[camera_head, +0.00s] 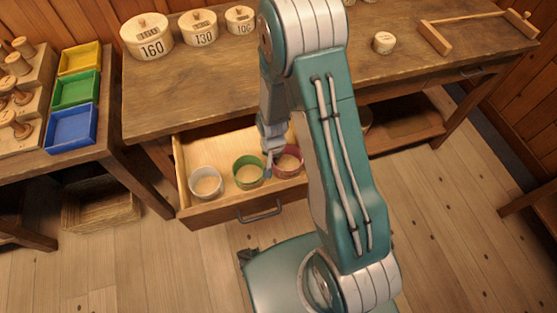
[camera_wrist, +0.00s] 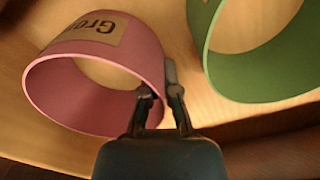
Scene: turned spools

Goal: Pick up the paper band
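The pink paper band (camera_head: 289,162), an open ring, sits at the right of a row of bands in the open drawer. In the wrist view the pink band (camera_wrist: 120,42) shows its open rim and a pale label of which "Gro" can be read. My gripper (camera_wrist: 161,88) has one finger inside the ring and one outside, closed on its wall on the side towards the green band; the inner fingertip is partly hidden. In the head view my gripper (camera_head: 268,168) reaches down between the green and pink bands.
A green band (camera_head: 248,172) and a pale grey band (camera_head: 205,183) stand left of the pink one in the drawer (camera_head: 179,175). The green band (camera_wrist: 212,55) is close to my outer finger. The drawer front and handle (camera_head: 260,212) lie nearer. Lidded tubs (camera_head: 147,47) stand on the table above.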

